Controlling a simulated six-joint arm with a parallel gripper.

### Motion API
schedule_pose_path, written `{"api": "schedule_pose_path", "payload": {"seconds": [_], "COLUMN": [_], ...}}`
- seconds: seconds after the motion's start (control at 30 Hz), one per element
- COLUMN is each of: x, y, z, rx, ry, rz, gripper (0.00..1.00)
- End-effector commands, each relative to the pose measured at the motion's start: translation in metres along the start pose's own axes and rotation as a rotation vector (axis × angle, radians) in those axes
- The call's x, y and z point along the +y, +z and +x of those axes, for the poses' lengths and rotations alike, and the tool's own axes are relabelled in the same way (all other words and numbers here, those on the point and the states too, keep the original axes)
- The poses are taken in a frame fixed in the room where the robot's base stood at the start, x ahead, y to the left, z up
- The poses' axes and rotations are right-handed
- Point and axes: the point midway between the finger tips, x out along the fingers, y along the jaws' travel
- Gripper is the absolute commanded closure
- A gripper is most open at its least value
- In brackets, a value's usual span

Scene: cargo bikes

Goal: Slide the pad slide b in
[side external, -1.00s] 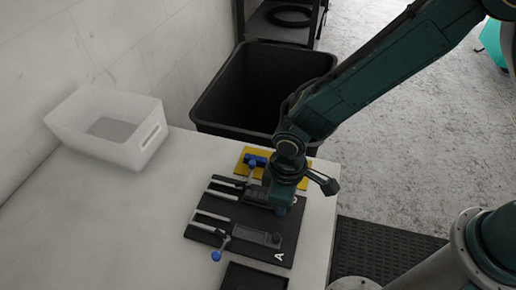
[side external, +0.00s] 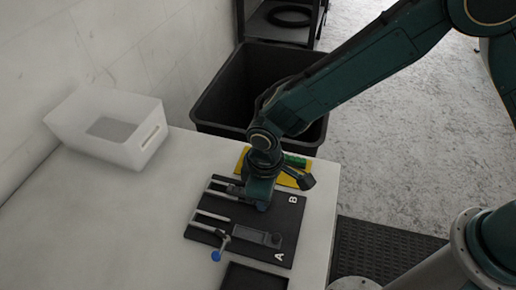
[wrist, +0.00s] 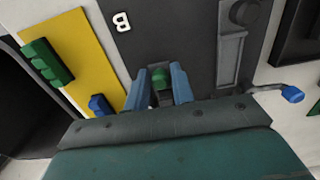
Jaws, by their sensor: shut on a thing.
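The black board (side external: 257,232) carries two slides, with white letters A and B at its right end in the side view. My gripper (side external: 261,206) is low over the B lane. In the wrist view, the blue fingers of my gripper (wrist: 159,72) are shut on pad slide b (wrist: 160,77), whose green top shows between them. The rest of slide b is mostly hidden by my gripper. The letter B (wrist: 122,21) lies ahead of the fingers. Slide A (side external: 257,237) lies in its own lane, with a dark round knob in the wrist view.
A yellow plate (wrist: 75,55) beside the board bears a green block (wrist: 46,62); a blue part (wrist: 100,105) shows near it. A blue-tipped lever (side external: 216,255) stands at lane A. A white bin (side external: 105,125), a black bin (side external: 225,95) and a dark tray (side external: 254,277) are around.

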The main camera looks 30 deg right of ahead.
Motion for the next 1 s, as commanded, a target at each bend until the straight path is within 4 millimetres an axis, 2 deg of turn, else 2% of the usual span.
{"api": "schedule_pose_path", "payload": {"seconds": [0.73,1.0], "x": [0.0,0.0], "y": [-0.033,-0.038], "z": [-0.001,-0.001], "rx": [0.004,0.003], "ry": [0.001,0.001], "rz": [0.001,0.001], "gripper": [0.92,0.92]}}
